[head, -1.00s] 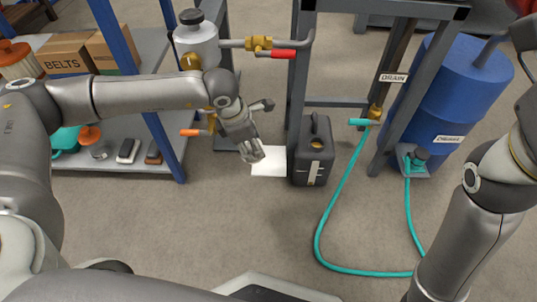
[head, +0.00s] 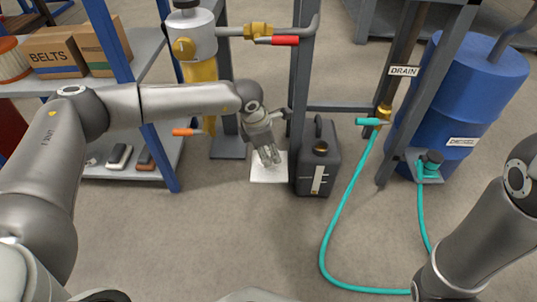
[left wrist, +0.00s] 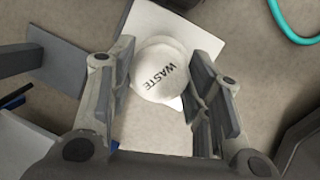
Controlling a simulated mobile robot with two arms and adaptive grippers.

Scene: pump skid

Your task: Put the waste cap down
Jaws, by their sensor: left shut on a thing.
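The white round waste cap (left wrist: 160,72), lettered WASTE, is between the two fingers of my left gripper (left wrist: 168,88) in the left wrist view. My left gripper is shut on it. In the head view the left gripper (head: 269,157) points down over a white square pad (head: 270,175) on the floor, and its fingers hide the cap. The pad also shows behind the cap in the left wrist view (left wrist: 150,136). I cannot tell whether the cap touches the pad. My right arm shows at the right edge of the head view, but its gripper is out of view.
A dark jerrycan (head: 319,165) stands close to the right of the pad. A frame post (head: 299,95) rises just behind it. A teal hose (head: 330,235) lies on the floor, and a blue drum (head: 465,95) stands at right.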

